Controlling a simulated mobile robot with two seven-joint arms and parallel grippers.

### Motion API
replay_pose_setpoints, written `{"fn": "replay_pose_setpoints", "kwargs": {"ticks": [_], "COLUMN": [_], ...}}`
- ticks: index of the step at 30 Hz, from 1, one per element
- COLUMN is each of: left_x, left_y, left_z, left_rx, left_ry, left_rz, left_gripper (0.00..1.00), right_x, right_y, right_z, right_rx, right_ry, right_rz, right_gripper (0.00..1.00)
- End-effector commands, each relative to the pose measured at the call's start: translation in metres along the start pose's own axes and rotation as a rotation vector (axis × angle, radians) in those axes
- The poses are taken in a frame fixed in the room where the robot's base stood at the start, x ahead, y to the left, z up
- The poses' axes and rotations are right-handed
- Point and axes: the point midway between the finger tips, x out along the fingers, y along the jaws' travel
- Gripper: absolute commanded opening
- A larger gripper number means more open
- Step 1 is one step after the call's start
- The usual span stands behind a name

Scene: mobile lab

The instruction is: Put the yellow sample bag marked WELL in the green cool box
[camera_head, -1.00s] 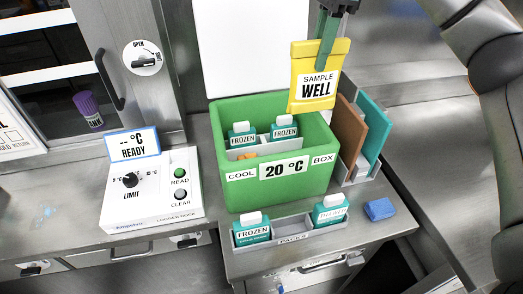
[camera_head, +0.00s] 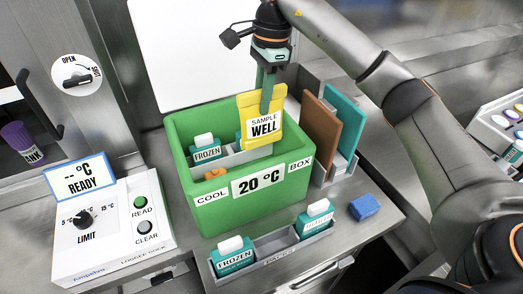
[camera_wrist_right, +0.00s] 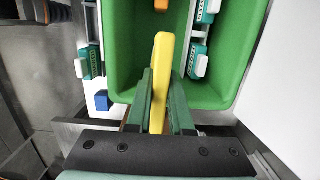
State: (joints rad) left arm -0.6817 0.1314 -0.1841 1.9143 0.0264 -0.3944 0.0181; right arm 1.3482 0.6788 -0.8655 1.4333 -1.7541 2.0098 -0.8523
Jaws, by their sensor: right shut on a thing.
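The yellow sample bag (camera_head: 262,117), marked SAMPLE WELL, hangs upright from my right gripper (camera_head: 268,88). The gripper is shut on its top edge. In the head view the bag overlaps the right part of the opening of the green cool box (camera_head: 187,160), whose label reads COOL 20 °C BOX. In the right wrist view the bag (camera_wrist_right: 160,75) is edge-on between the green fingers, with the box interior (camera_wrist_right: 130,60) beyond it. I cannot tell whether its lower edge is below the rim. A FROZEN pack (camera_head: 206,149) stands inside the box; another is mostly hidden behind the bag. My left gripper is out of view.
A tray (camera_head: 285,243) with two teal packs stands before the box. A blue block (camera_head: 363,207) lies to its right. A rack with brown (camera_head: 320,128) and teal panels stands close on the right. The logger dock (camera_head: 110,225) is left.

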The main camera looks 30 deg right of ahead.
Motion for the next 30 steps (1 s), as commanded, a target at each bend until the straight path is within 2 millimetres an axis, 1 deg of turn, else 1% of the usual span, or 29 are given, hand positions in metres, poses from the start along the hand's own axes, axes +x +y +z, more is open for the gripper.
{"fn": "replay_pose_setpoints", "kwargs": {"ticks": [1,3,5,6,10,12,17,25,30], "left_x": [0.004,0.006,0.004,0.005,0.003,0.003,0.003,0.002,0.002], "left_y": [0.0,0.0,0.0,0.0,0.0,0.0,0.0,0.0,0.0], "left_z": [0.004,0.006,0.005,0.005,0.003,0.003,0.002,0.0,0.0], "left_rx": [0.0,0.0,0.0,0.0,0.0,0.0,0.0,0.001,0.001], "left_ry": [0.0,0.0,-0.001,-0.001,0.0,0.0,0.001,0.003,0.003], "left_rz": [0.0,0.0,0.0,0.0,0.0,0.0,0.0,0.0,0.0], "left_gripper": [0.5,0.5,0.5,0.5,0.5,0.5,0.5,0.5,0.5], "right_x": [0.017,0.035,0.048,0.058,0.082,0.089,0.099,0.135,0.137], "right_y": [0.001,0.001,0.001,0.001,0.001,0.001,0.001,0.001,0.0], "right_z": [-0.001,-0.004,-0.006,-0.007,-0.01,-0.011,-0.012,-0.016,-0.017], "right_rx": [-0.003,-0.001,0.0,0.0,0.0,0.0,-0.001,0.001,-0.001], "right_ry": [-0.002,-0.002,0.0,0.0,0.0,0.0,0.0,0.0,-0.001], "right_rz": [0.005,0.005,0.005,0.004,0.003,0.0,0.0,0.002,-0.002], "right_gripper": [0.0,0.0,0.0,0.0,0.0,0.0,0.0,0.0,0.0]}}
